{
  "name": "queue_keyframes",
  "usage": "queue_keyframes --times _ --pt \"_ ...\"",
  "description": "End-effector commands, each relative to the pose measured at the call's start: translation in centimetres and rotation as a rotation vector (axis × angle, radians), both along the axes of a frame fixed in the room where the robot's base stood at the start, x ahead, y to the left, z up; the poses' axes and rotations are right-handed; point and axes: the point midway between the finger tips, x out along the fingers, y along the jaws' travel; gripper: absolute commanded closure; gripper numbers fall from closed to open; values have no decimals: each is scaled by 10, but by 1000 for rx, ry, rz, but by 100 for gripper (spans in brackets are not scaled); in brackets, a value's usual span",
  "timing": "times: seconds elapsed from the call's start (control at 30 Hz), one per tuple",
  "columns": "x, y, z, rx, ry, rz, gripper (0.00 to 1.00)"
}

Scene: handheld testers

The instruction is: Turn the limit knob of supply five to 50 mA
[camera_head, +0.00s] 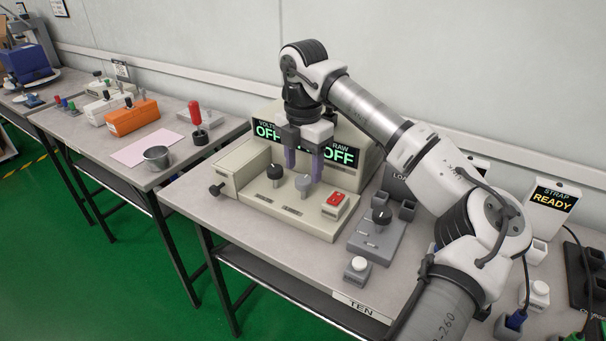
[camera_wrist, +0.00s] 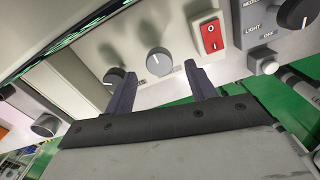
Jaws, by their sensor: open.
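The power supply (camera_head: 262,205) is a beige unit on the bench, its two displays reading OFF. Its sloped front panel carries a black knob (camera_head: 275,173), a grey knob (camera_head: 303,184) and a red rocker switch (camera_head: 335,199). My gripper (camera_head: 303,170) points down over the panel, open, with dark purplish fingers. In the wrist view the grey knob (camera_wrist: 159,61) shows between the fingertips (camera_wrist: 157,72), and the black knob (camera_wrist: 115,78) is close to the left finger. I cannot tell whether a finger touches either knob. Panel lettering is too small to read, including any supply number.
A grey box with a dark knob (camera_head: 381,216) and a white-button box (camera_head: 358,266) stand right of the supply. A sign reading STRAP READY (camera_head: 551,199) is farther right. A left bench holds an orange box (camera_head: 132,117) and a metal cup (camera_head: 157,157). The bench's front edge is labelled TEN.

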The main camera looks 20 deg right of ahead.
Motion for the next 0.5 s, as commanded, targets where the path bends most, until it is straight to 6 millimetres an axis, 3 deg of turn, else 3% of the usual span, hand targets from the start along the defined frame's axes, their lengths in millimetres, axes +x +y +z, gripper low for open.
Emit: queue_keyframes --times 0.2,0.5 --pt "0 0 -24 1 0 1 44" --pt "0 0 -29 0 0 1 44"
